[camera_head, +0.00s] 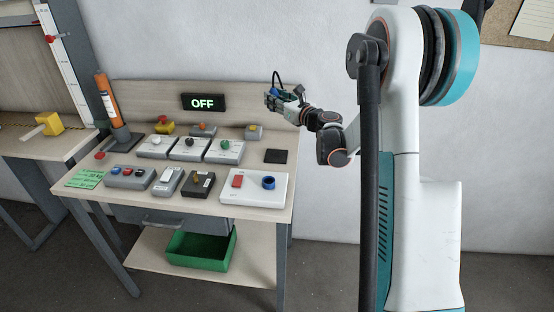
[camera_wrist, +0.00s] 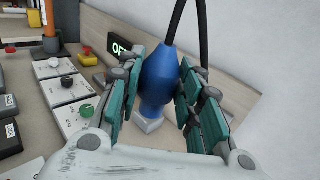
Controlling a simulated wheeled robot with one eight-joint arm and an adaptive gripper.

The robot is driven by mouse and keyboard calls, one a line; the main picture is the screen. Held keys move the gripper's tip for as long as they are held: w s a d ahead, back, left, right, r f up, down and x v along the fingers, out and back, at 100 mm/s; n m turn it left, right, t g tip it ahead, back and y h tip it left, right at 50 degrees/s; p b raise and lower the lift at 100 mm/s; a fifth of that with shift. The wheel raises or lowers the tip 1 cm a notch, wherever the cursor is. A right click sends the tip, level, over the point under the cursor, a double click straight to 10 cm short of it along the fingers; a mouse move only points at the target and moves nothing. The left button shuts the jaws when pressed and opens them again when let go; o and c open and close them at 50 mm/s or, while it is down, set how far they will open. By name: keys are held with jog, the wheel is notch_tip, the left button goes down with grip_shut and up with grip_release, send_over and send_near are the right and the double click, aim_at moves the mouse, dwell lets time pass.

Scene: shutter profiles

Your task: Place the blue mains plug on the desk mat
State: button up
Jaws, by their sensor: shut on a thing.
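The blue mains plug (camera_wrist: 160,75) is between the teal-padded fingers of my gripper (camera_wrist: 155,95), which is shut on it. A black cable rises from its top. In the head view, the gripper (camera_head: 282,97) holds the plug (camera_head: 275,92) in the air above the back right of the desk. A small dark square mat (camera_head: 275,156) lies flat and bare on the desk's right side, below and in front of the gripper. I cannot make out the mat in the wrist view.
A white panel (camera_head: 248,197) with a red switch and a blue round socket (camera_head: 268,183) stands in front of the mat. A small grey box (camera_head: 253,131) with a yellow button sits behind it. Several control boxes fill the desk's middle. An OFF sign (camera_head: 203,102) hangs on the backboard.

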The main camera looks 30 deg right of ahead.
jog(key=f+b, duration=0.2)
jog(key=f, duration=0.4)
jog(key=f+b, duration=0.3)
jog(key=f, duration=0.4)
jog(key=d+f+b, duration=0.1)
jog(key=f+b, duration=0.1)
jog(key=f, duration=0.5)
jog(key=shift+f, duration=0.1)
jog(key=o, duration=1.1)
jog(key=shift+c, duration=0.2)
jog(key=s+d+p, duration=0.2)
jog(key=s, duration=1)
